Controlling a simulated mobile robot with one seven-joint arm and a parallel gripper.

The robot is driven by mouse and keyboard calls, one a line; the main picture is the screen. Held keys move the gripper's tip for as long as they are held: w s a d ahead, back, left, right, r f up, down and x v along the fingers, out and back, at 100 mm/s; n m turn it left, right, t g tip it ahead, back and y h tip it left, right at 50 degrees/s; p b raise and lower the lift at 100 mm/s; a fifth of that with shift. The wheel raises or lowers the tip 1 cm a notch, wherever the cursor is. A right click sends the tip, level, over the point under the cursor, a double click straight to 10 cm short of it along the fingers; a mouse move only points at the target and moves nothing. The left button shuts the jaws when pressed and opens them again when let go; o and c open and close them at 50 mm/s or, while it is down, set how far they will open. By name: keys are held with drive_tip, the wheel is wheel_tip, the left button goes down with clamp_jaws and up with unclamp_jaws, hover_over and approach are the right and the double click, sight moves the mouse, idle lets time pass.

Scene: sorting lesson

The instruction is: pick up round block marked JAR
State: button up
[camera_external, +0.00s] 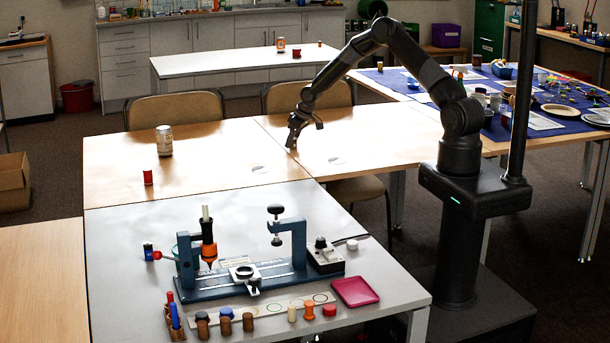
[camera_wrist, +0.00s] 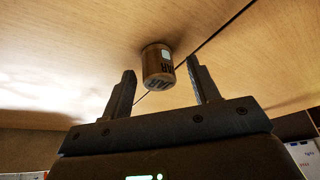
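A brown round block (camera_wrist: 158,64) shows in the wrist view, with dark letters that look like JAR, seen upside down, and a pale patch on its side. It is close to the seam of the wooden tabletop. My gripper (camera_wrist: 161,72) is open, with one finger on each side of the block in this view. I see no finger pressed against it, and cannot tell how far beyond the tips it is. In the external view my gripper (camera_external: 304,135) hangs low over the middle wooden tables. I cannot make out the block there.
A can (camera_external: 164,141) and a small red block (camera_external: 148,177) stand on the left wooden table. The front grey table holds a blue fixture (camera_external: 250,282), several small round blocks and a magenta tray (camera_external: 355,292). The wood around my gripper is mostly clear.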

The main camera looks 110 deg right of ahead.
drive_tip(key=c, duration=1)
